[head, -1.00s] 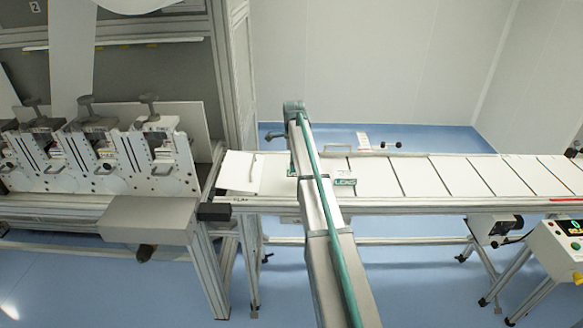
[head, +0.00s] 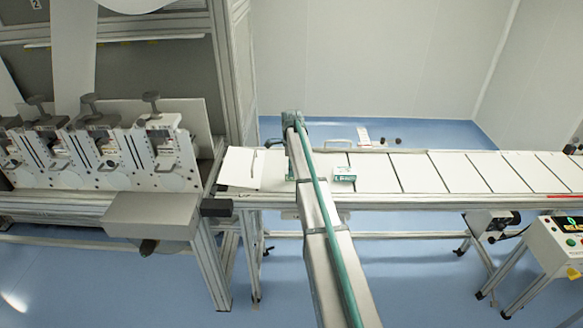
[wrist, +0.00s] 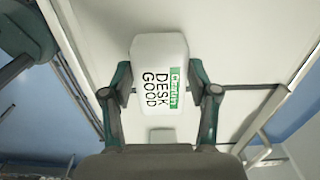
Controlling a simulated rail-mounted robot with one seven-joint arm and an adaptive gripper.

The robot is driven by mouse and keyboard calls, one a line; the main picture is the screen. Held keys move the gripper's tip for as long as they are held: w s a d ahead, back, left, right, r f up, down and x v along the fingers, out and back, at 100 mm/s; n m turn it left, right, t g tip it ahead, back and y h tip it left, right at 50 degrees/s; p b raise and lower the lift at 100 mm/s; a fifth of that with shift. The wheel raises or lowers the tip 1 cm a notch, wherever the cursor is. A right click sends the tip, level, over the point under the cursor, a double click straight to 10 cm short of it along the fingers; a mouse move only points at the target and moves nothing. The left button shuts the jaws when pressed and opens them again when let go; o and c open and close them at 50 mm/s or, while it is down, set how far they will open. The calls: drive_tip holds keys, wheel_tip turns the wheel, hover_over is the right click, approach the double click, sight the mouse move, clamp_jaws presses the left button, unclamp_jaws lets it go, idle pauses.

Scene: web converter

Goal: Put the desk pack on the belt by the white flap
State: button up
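A slanted white panel, seemingly the white flap (head: 238,166), is at the belt's left end.
The white belt (head: 461,172) with dark cross seams runs right and looks clear there. A converter machine with several clamped units (head: 160,150) stands at left. A handle-like bar (head: 340,141) is at the belt's far edge. A control box (head: 560,240) stands at lower right.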

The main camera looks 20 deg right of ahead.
drive_tip(key=o, duration=0.5)
drive_tip(key=shift+c, duration=0.2)
drive_tip(key=shift+r, duration=0.1)
wheel_tip(320, 180, up, 12)
drive_tip(key=b, duration=0.4)
